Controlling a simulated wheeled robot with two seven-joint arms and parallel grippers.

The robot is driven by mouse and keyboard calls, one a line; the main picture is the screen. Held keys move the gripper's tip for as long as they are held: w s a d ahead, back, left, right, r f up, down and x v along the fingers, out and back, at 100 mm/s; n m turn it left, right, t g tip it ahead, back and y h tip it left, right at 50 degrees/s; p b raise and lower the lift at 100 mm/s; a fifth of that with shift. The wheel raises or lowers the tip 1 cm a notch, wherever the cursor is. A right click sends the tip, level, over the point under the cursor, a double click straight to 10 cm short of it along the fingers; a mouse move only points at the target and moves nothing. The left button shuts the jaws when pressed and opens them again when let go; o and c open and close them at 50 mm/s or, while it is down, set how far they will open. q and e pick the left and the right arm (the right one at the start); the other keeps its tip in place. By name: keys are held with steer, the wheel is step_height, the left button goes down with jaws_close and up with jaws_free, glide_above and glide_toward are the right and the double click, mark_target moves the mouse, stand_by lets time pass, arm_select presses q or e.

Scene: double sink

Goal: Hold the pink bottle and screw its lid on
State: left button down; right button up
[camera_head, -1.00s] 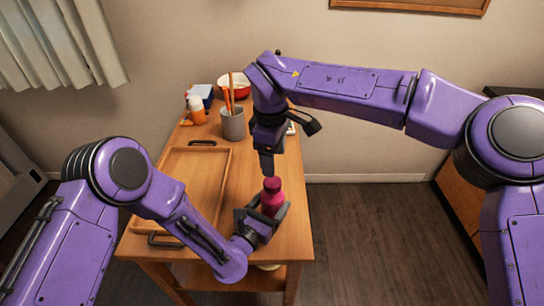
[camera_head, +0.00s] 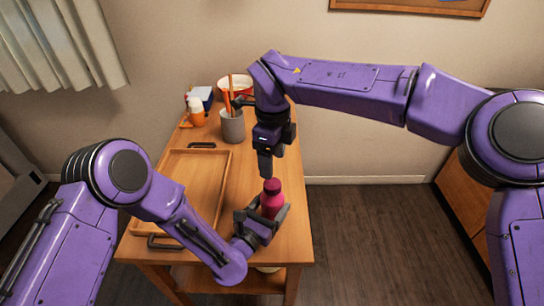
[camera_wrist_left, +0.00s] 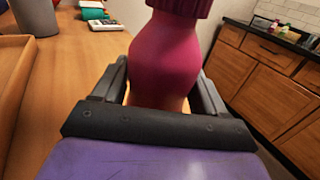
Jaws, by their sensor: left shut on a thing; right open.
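The pink bottle (camera_head: 271,206) stands upright near the right edge of the wooden table, with its dark pink lid (camera_head: 272,185) on top. My left gripper (camera_head: 264,221) is shut around the bottle's body; in the left wrist view the bottle (camera_wrist_left: 165,62) sits between the fingers (camera_wrist_left: 162,92), and the top of the lid is cut off. My right gripper (camera_head: 266,172) points down just above the lid and is open and empty. Its fingers overlap in the head view, so the gap between them is hidden. How tightly the lid sits cannot be told.
A wooden tray (camera_head: 228,178) lies left of the bottle. Behind it stand a grey utensil cup (camera_head: 232,127), a red-rimmed bowl (camera_head: 242,82) and an orange-and-white bottle (camera_head: 197,114). The table's right edge is close to the pink bottle.

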mark_target(272, 183)
steer(key=n, duration=0.4)
steer(key=shift+n, duration=0.3)
step_height(272, 183, down, 8)
stand_by(0.3)
